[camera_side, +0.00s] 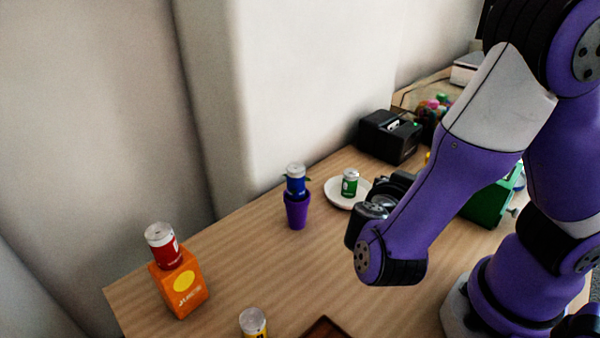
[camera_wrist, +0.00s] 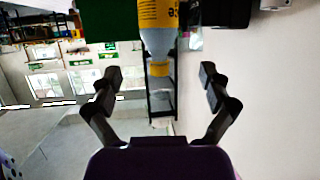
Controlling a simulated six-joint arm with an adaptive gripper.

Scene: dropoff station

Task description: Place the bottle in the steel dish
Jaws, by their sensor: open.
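The bottle (camera_wrist: 158,40) has a yellow label and a yellow cap. In the wrist view it enters from the top edge, cap pointing down the picture, partly cut off. My gripper (camera_wrist: 160,75) is open, with its fingers to either side of the cap in the picture and nothing gripped. I cannot tell how far beyond the fingertips the bottle is. In the side view my gripper is largely hidden behind my wrist, and the bottle is not clearly visible behind my arm. I cannot make out a steel dish in either view.
A green can stands on a white plate (camera_side: 337,194). A blue can (camera_side: 296,183) sits on a purple pot (camera_side: 297,212). A red can (camera_side: 162,244) tops an orange carton (camera_side: 181,288). A yellow can (camera_side: 254,323) and brown tray (camera_side: 325,330) are in front. A black box (camera_side: 390,136) stands behind.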

